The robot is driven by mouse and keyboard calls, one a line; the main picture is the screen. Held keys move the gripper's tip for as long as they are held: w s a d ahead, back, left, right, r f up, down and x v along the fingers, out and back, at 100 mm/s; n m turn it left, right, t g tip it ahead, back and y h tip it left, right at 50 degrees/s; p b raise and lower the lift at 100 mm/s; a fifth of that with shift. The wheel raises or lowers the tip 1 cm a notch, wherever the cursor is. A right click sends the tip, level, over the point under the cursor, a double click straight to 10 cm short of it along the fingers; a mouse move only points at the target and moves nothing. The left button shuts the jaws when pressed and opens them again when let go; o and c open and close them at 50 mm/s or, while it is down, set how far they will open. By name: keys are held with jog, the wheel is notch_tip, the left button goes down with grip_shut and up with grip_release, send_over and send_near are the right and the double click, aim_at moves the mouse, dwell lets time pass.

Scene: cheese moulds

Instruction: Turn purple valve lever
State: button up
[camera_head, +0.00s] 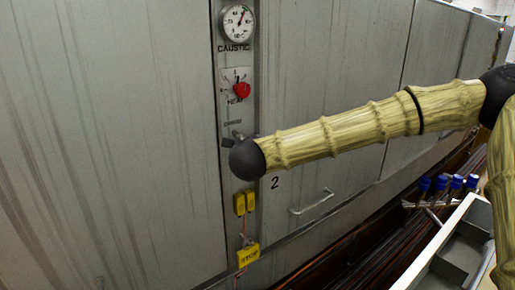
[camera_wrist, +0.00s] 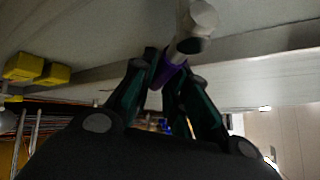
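The purple valve lever (camera_wrist: 165,73) shows in the wrist view, just below a pale round-ended metal fitting (camera_wrist: 194,28). My gripper (camera_wrist: 173,68) has its dark green fingers drawn in, one on each side of the lever, and they appear to touch it. The fingertips partly cover the lever. In the head view my arm reaches left across the cabinet and ends in a black round joint against the narrow control panel (camera_head: 234,110). The gripper and the lever are largely hidden there, and I cannot make out purple.
A caustic gauge (camera_head: 237,23) and a red knob (camera_head: 242,91) are above on the panel. Yellow boxes (camera_head: 245,203) and a yellow stop tag (camera_head: 248,256) hang below. A cabinet handle (camera_head: 312,202) is to the right. Blue-topped items (camera_head: 440,184) and a pale trough (camera_head: 440,240) are lower right.

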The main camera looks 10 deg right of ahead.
jog(key=o, duration=0.3)
jog(key=shift+o, duration=0.2)
jog(key=v, duration=1.2)
